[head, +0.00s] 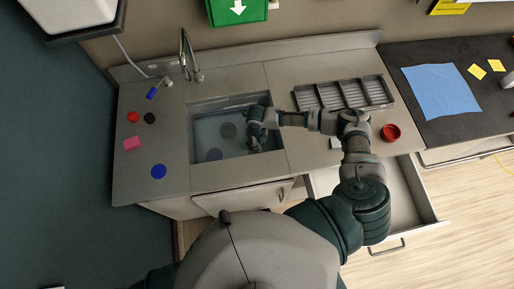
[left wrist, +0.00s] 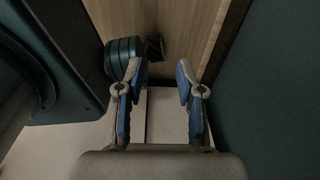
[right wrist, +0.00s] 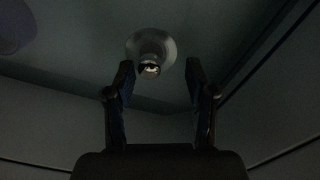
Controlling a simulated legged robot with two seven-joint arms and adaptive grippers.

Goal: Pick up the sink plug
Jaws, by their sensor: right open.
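My right arm reaches into the sink (head: 200,172), and my right gripper (head: 254,148) is low in the basin at its right side. In the right wrist view the gripper (right wrist: 160,72) is open and empty. A round, pale grey piece with a raised middle and a bright ring, which looks like the sink plug (right wrist: 138,45), lies ahead of its fingertips, slightly left of centre. In the head view the hand seems to hide this piece. My left gripper (left wrist: 160,74) is open and empty in the left wrist view, away from the sink.
The tap (head: 187,60) stands behind. A divided tray (head: 345,93) and red bowl (head: 390,132) are right, above an open drawer (head: 402,205).

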